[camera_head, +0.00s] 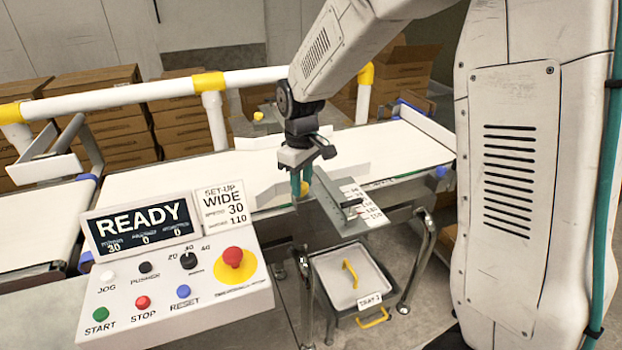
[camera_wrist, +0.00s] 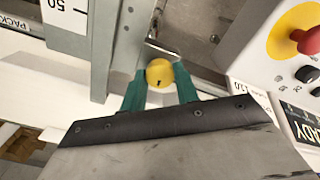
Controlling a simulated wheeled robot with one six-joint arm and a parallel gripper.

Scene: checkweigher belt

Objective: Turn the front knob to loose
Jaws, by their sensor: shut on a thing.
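The front knob (camera_wrist: 160,73) is yellow and round, with a small dark mark on its face. It sits between the teal fingertips of my gripper (camera_wrist: 160,84) in the wrist view, and the fingers are shut on it from both sides. In the head view my gripper (camera_head: 300,184) points down at the near edge of the belt. Only a sliver of the yellow knob (camera_head: 305,188) shows there beside the fingers. A second yellow knob (camera_head: 258,116) is at the far side of the belt.
A control panel (camera_head: 180,295) with buttons and a red stop button (camera_head: 233,257) stands at the near left. Its screen (camera_head: 138,223) reads READY; a set-up card (camera_head: 225,205) reads WIDE. A scale plate (camera_head: 377,219) is right of my gripper.

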